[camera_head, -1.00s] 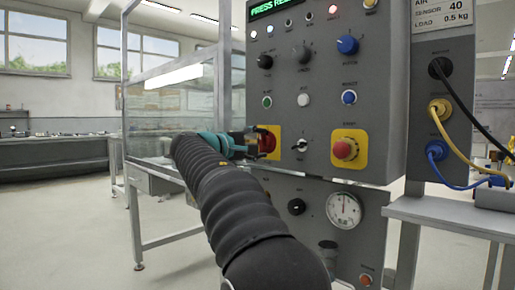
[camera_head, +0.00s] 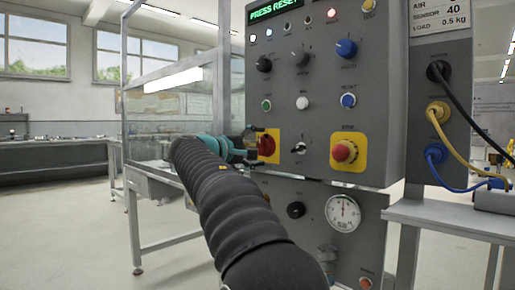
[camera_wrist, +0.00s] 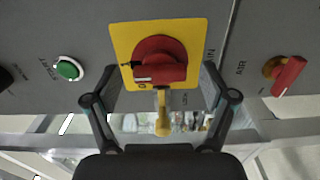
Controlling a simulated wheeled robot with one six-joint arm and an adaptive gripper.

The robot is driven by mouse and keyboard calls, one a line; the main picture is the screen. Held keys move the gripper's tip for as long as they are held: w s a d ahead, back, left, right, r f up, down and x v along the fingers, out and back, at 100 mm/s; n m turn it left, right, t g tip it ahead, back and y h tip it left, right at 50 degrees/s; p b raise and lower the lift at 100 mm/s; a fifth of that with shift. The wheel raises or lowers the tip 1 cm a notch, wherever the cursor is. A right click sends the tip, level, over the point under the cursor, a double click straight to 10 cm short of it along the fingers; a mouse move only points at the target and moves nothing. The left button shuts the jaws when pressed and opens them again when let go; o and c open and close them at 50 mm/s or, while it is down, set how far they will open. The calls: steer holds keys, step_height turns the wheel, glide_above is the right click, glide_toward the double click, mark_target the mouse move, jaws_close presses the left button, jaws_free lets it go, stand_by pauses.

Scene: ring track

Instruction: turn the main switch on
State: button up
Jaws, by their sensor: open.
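The main switch (camera_head: 267,146) is a red rotary knob on a yellow plate at the lower left of the grey panel. In the wrist view the red knob (camera_wrist: 158,60) is near the top middle, its bar lying about level across the picture, on its yellow plate (camera_wrist: 122,37). My gripper (camera_wrist: 164,72) is open, one finger on each side of the knob, with nothing held. In the head view my gripper (camera_head: 260,143) is at the switch from the left. I cannot tell whether the fingers touch it.
A red stop button (camera_head: 344,152) on a yellow plate is to the right. A green button (camera_wrist: 69,68) and a red lever (camera_wrist: 288,75) flank the switch in the wrist view. A yellow-ended piece (camera_wrist: 162,122) shows between the fingers. Cables (camera_head: 455,142) plug in at far right.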

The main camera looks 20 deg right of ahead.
steer(key=v, duration=1.2)
steer(key=w+a+f+n+t+y, duration=0.1)
steer(key=w+f+y, duration=0.15)
steer(key=f, duration=0.45)
steer(key=w+a+f+n+y, duration=0.1)
steer(key=a+f+y, duration=0.15)
steer(key=f, duration=0.35)
steer(key=s+f+g+y+p, duration=0.1)
steer(key=s+f+y, duration=0.35)
steer(key=f, duration=0.35)
steer(key=s+a+f+m+g+y+p, duration=0.1)
steer(key=s+a+f+m+y+p, duration=0.2)
steer(key=s, duration=0.6)
steer(key=s+f+y+p, duration=0.15)
steer(key=s+f, duration=0.35)
steer(key=s, duration=0.5)
steer(key=s+a+f+m+g+y+p, duration=0.1)
steer(key=s+a+f+m+y, duration=0.15)
steer(key=s, duration=0.65)
steer(key=shift+t+y, duration=0.25)
steer(key=shift+t, duration=0.45)
steer(key=shift+s+d+r+p, duration=0.3)
steer(key=shift+s+r+p, duration=0.1)
steer(key=shift+s, duration=0.25)
steer(key=shift+s+d+r+p, duration=0.3)
steer(key=shift+s+p, duration=0.05)
steer(key=shift+s, duration=0.3)
steer(key=shift+s+d+r+p, duration=0.3)
steer(key=shift+s+r+p, duration=0.1)
steer(key=shift+s, duration=0.25)
